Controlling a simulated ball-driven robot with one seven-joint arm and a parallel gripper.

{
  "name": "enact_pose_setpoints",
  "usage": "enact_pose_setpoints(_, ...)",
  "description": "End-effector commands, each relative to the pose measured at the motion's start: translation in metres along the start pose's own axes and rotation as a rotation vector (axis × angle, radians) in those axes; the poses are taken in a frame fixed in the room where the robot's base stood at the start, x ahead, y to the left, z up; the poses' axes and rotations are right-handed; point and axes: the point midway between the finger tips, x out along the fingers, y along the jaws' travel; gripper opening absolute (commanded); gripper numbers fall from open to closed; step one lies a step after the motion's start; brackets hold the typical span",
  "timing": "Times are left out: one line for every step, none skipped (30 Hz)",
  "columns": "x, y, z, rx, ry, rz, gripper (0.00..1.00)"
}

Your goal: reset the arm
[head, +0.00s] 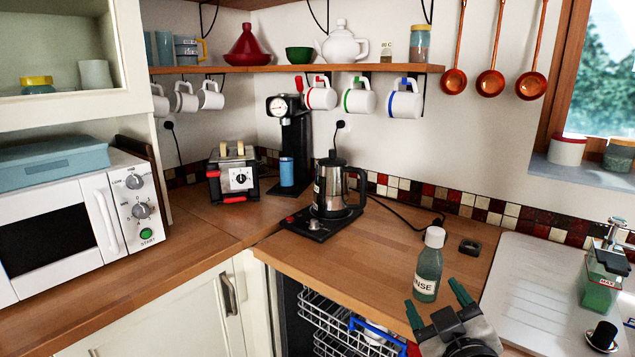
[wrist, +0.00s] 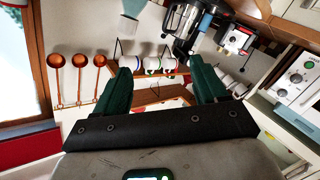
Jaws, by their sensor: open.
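My gripper (head: 436,305) is at the lower right of the head view, with its two green fingers spread apart. It holds nothing. In the wrist view, the open fingers (wrist: 163,82) frame the far wall with its hanging mugs. A rinse bottle (head: 428,266) with a white cap and green liquid stands upright on the wooden counter, just behind the fingers in the head view. I cannot tell the exact gap between the bottle and the fingers.
A toaster (head: 237,177), a coffee maker (head: 293,150) and a microwave (head: 80,228) stand further left. The dishwasher's rack (head: 340,326) shows below the counter. A sink drainer (head: 540,290) is at right.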

Motion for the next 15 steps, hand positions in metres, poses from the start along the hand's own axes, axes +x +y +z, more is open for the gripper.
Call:
enact_pose_setpoints(-0.009,-0.01,0.036,0.042,-0.096,-0.034,0.72)
enact_pose_setpoints(-0.015,-0.015,0.055,0.067,-0.15,-0.054,0.72)
enact_pose_setpoints(-0.024,-0.022,0.08,0.099,-0.223,-0.077,0.72)
enact_pose_setpoints(-0.032,-0.028,0.099,0.121,-0.278,-0.096,0.72)
enact_pose_setpoints(-0.041,-0.033,0.117,0.144,-0.332,-0.112,0.72)
enact_pose_setpoints(-0.054,-0.04,0.141,0.174,-0.405,-0.134,0.72)
enact_pose_setpoints(-0.064,-0.045,0.158,0.194,-0.46,-0.151,0.72)
enact_pose_setpoints(-0.076,-0.05,0.175,0.214,-0.516,-0.167,0.72)
enact_pose_setpoints(-0.092,-0.057,0.196,0.241,-0.587,-0.188,0.72)
enact_pose_setpoints(-0.105,-0.061,0.211,0.259,-0.643,-0.202,0.72)
enact_pose_setpoints(-0.119,-0.066,0.226,0.278,-0.699,-0.218,0.72)
enact_pose_setpoints(-0.139,-0.072,0.245,0.301,-0.774,-0.235,0.72)
enact_pose_setpoints(-0.154,-0.076,0.259,0.318,-0.829,-0.25,0.72)
enact_pose_setpoints(-0.169,-0.079,0.271,0.334,-0.884,-0.262,0.72)
enact_pose_setpoints(-0.19,-0.084,0.287,0.354,-0.956,-0.278,0.72)
